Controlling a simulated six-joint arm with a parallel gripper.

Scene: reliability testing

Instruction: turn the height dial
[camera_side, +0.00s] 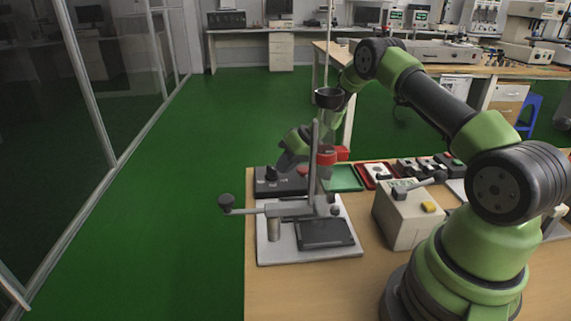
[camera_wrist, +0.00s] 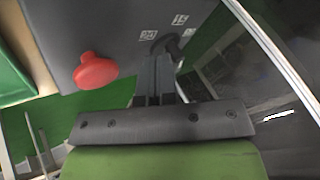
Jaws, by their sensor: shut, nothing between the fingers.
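In the wrist view, a dark dial (camera_wrist: 174,43) sits on a grey panel (camera_wrist: 105,30), beside small white number labels (camera_wrist: 148,35). My gripper (camera_wrist: 159,58) has its fingers together and points at the dial, partly covering it. I cannot tell whether the fingertips touch it. A red mushroom-shaped knob (camera_wrist: 96,71) stands on the same panel, left of the fingers. In the side view, a dark box with a black knob (camera_side: 271,173) lies at the table's far left corner.
The press stand (camera_side: 275,250) with a long side lever (camera_side: 226,202) stands in front of my gripper. A green tray (camera_side: 343,180), a red tray (camera_side: 374,172) and a beige box with a lever (camera_side: 402,222) lie to the right. The floor left of the table is clear.

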